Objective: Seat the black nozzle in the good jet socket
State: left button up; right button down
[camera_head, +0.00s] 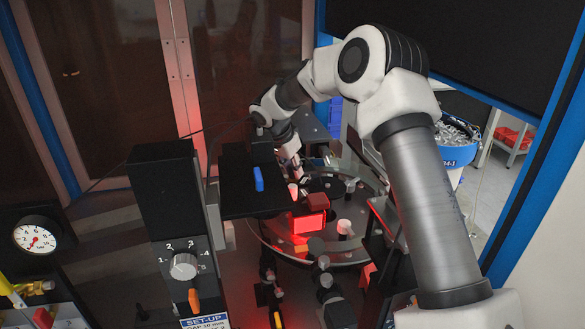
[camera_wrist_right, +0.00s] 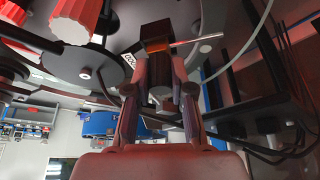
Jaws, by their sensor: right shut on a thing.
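My right gripper (camera_head: 290,160) reaches down over the far side of the round glass plate in the head view. In the right wrist view its two fingers (camera_wrist_right: 154,68) are closed on a dark block-like piece (camera_wrist_right: 156,34) with an orange band; it appears to be the black nozzle. A thin pale rod sticks out to the right near the band, and a grey cylinder shows between the fingers. The jet sockets are too small and dark to tell apart, so I cannot tell which is the good one. My left gripper is not in view.
A black plate with a blue piece (camera_head: 258,179) lies left of the gripper. A red-lit box (camera_head: 305,223) stands over the glass plate (camera_head: 350,252). A black post with a dial (camera_head: 184,266) stands at the left. Red knobs (camera_wrist_right: 78,20) show close by in the wrist view.

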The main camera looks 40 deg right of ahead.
jog(key=shift+f+b, duration=0.4)
jog(key=shift+f, duration=0.2)
jog(key=c, duration=0.9)
grip_release()
jog(key=shift+r, duration=0.1)
jog(key=o, duration=0.4)
jog(key=shift+c, duration=0.2)
jog(key=shift+r+p, duration=2.4)
jog(key=shift+r, duration=1.65)
